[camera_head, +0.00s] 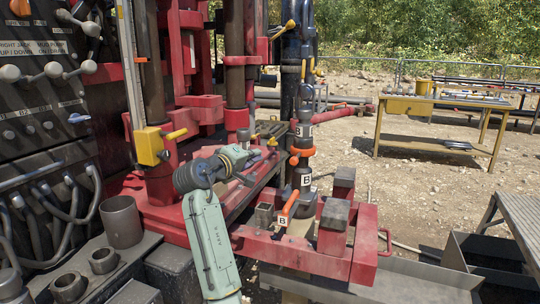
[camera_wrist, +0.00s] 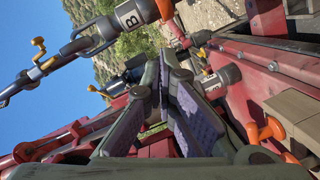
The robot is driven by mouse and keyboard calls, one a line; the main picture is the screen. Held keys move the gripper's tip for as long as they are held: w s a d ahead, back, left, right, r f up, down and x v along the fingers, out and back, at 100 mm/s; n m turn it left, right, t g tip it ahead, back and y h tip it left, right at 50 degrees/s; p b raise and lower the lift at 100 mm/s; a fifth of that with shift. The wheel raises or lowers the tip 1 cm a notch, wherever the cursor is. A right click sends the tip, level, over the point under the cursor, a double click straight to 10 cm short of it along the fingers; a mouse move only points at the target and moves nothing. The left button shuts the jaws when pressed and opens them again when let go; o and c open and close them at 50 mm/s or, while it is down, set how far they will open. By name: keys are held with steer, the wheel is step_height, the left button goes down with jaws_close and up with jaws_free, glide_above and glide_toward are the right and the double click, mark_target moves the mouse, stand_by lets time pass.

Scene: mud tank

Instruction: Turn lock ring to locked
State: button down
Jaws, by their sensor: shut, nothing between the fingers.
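In the wrist view part of an orange piece (camera_wrist: 165,9) shows at the top edge beside a B label (camera_wrist: 129,20). My gripper (camera_head: 256,158) is left of the ring and apart from it, over the red rig deck. In the wrist view its fingers (camera_wrist: 168,62) are shut and empty.
An orange handle (camera_head: 290,204) with a B label stands below the stack, near red beams (camera_head: 333,238). A control panel (camera_head: 40,100) with levers is at left. A yellow table (camera_head: 440,132) stands on open gravel at right. In the wrist view an orange fitting (camera_wrist: 265,130) is at lower right.

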steer(key=w+d+f+p, duration=0.2)
steer(key=w+d+p, duration=0.1)
steer(key=w+d, duration=0.4)
steer(key=shift+w+d+f, duration=0.25)
steer(key=shift+d+f, duration=0.05)
steer(key=shift+f, duration=0.1)
steer(key=shift+s+d+p, duration=0.1)
steer(key=shift+d+p, duration=0.05)
steer(key=shift+p, duration=0.15)
steer(key=shift+s+d+n+y, duration=0.1)
steer(key=shift+d+n+y, duration=0.2)
steer(key=shift+y, duration=0.1)
